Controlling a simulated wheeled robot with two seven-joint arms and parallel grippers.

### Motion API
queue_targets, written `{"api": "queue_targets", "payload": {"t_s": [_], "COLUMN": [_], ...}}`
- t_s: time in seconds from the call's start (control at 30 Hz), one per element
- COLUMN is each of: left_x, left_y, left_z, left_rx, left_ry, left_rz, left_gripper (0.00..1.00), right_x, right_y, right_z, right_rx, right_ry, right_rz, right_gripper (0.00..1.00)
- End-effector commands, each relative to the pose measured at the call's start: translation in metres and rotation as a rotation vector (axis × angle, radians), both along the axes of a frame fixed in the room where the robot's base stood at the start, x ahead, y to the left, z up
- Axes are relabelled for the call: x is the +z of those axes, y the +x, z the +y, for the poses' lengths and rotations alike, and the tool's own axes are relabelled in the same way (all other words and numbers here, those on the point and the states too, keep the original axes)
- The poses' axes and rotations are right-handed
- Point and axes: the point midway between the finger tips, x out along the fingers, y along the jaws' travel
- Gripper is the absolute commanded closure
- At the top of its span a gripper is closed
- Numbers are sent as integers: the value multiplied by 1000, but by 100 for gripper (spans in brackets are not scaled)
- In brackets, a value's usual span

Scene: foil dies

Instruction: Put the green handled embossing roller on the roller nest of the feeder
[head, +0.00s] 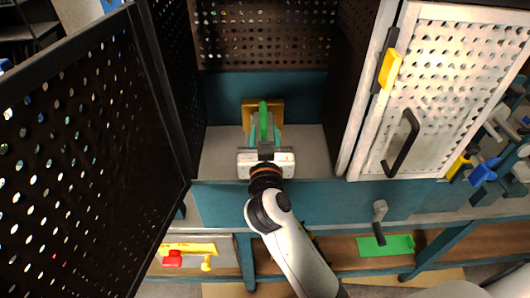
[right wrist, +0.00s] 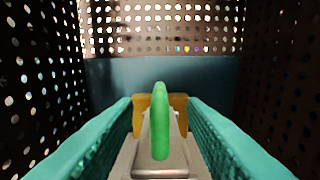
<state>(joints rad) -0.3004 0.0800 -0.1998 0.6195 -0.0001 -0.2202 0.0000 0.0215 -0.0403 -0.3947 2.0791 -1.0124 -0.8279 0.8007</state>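The green handle (head: 263,122) of the embossing roller stands inside the open cabinet in the head view. It also shows upright in the middle of the right wrist view (right wrist: 160,125). My right gripper (head: 265,130) is open, with its teal fingers on either side of the handle. In the right wrist view, gaps show between the handle and both fingers (right wrist: 161,108). A yellow-brown bracket (head: 248,106) is behind the handle, and a pale grey metal part (right wrist: 147,158) is below it. The roller's barrel and its contact with the bracket are unclear. My left gripper is not in view.
A black perforated door (head: 90,150) stands open at left, and a white perforated door (head: 455,90) with a black handle at right. Dark perforated walls enclose the cabinet. Below are a yellow tool with a red part (head: 188,249) and a green mat (head: 387,246).

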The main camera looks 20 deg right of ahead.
Motion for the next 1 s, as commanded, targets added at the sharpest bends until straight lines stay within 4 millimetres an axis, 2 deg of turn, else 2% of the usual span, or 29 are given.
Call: {"api": "queue_targets", "payload": {"t_s": [0.13, 0.33, 1.0], "left_x": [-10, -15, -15], "left_y": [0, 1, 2], "left_z": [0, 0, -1], "left_rx": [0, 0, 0], "left_ry": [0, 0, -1], "left_rz": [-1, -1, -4], "left_gripper": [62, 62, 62], "right_x": [-3, -1, 0], "right_y": [-29, -50, -54], "right_z": [8, 15, 16], "right_rx": [1, 1, 0], "right_ry": [4, 2, 1], "right_rz": [1, 0, 0], "right_gripper": [62, 62, 62]}}
